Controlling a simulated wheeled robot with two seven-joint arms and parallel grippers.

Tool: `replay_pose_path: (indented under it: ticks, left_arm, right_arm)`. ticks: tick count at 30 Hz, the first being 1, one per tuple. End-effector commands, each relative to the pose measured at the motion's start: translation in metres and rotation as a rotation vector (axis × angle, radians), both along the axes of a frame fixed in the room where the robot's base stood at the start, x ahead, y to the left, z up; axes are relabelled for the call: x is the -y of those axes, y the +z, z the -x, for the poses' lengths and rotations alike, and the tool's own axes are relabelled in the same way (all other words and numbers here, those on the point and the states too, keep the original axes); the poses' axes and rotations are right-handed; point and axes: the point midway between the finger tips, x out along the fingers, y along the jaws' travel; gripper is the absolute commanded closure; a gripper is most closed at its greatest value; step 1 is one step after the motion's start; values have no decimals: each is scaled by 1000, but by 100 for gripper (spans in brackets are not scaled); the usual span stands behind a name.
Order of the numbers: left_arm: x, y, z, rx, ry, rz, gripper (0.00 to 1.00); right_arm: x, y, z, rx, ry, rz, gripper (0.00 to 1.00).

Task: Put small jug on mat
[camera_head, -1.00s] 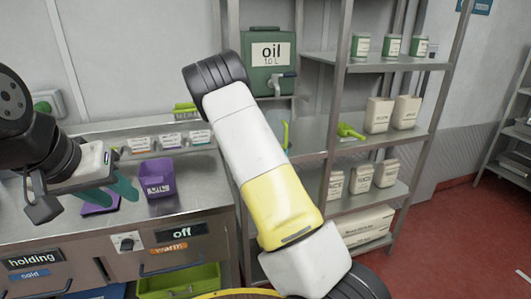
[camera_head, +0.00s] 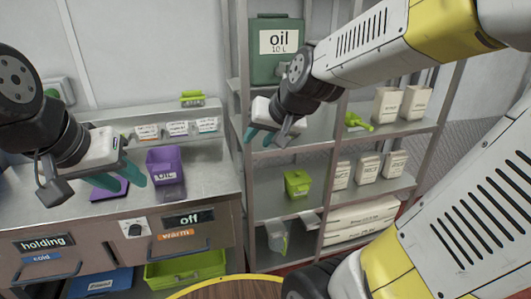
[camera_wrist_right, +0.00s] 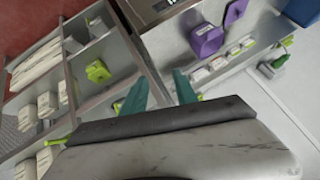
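The purple mat (camera_head: 108,187) lies flat on the steel counter. A purple container labelled OIL (camera_head: 163,160) stands just right of it; both also show at the top of the right wrist view. A greyish jug-like vessel (camera_head: 277,237) is on a low rack shelf. I cannot tell for certain which is the small jug. My left gripper (camera_head: 122,185) is open and empty above the counter, by the mat and purple container. My right gripper (camera_head: 262,139) is before the rack, below the oil tank; the wrist view shows its fingers (camera_wrist_right: 159,86) apart with nothing between.
The oil tank (camera_head: 277,62) stands on the rack. A green pot (camera_head: 297,184), a green scoop (camera_head: 357,122) and several cartons (camera_head: 387,105) occupy the shelves. Green and blue bins (camera_head: 187,267) sit under the counter. A round wooden top (camera_head: 230,289) is at the bottom.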

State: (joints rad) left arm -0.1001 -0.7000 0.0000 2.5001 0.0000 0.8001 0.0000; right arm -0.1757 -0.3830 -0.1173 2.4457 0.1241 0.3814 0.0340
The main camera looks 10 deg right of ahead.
Motion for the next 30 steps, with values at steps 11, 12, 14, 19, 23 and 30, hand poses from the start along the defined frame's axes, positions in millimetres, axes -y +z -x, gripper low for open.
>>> replay_pose_path:
  ticks: [11,12,14,19,23,30]
  left_arm:
    - [0,0,0,0,0,0,64]
    - [0,0,0,0,0,0,64]
    - [0,0,0,0,0,0,64]
    - [0,0,0,0,0,0,64]
    - [0,0,0,0,0,0,64]
    - [0,0,0,0,0,0,64]
  right_arm:
    - [10,12,119,-109,149,178,65]
    - [11,12,121,-113,152,181,65]
    - [11,11,122,-115,153,183,65]
    - [10,12,121,-115,152,181,65]
    - [10,12,121,-114,152,181,65]
    - [10,12,121,-114,152,180,65]
